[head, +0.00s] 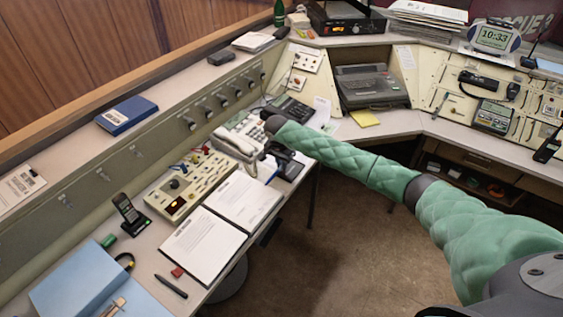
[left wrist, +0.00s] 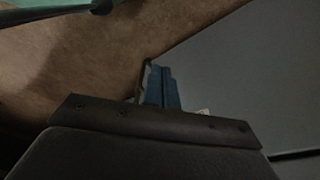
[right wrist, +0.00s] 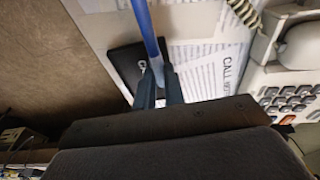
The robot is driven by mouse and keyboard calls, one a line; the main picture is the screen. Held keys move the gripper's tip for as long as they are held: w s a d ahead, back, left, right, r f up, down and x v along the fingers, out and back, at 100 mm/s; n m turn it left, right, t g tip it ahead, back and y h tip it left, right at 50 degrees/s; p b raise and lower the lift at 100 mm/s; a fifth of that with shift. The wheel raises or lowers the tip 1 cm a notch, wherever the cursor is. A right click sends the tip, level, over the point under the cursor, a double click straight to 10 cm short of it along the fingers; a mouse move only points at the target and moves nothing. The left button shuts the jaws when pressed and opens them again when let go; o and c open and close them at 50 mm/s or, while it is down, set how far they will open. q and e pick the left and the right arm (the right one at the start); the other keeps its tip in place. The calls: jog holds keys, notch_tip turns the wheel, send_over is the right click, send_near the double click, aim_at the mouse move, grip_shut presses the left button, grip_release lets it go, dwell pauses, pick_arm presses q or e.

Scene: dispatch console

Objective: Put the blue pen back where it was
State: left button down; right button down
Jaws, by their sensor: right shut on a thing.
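The blue pen (right wrist: 146,28) is in my right gripper (right wrist: 159,76), seen in the right wrist view. The gripper is shut on it, and the pen points up and away from the fingers. Below and behind the pen are printed white sheets (right wrist: 205,62) and a black flat item (right wrist: 124,66) with white lettering. In the head view my right arm reaches to the left desk beside the white telephone; the pen is not clear there. My left gripper (left wrist: 162,86) shows in the left wrist view with its fingers together, apparently empty, above a brown floor.
The telephone (head: 235,145) stands close to my right gripper, and its keys (right wrist: 290,103) show in the right wrist view. An open binder (head: 203,247), a control panel (head: 188,185) and a dark pen (head: 171,286) lie nearer along the desk. Open floor lies to the right.

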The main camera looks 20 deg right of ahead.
jog(key=shift+f, duration=0.1)
jog(key=c, duration=1.8)
grip_release()
pick_arm(q)
jog(key=shift+w, duration=0.1)
pick_arm(e)
jog(key=o, duration=0.3)
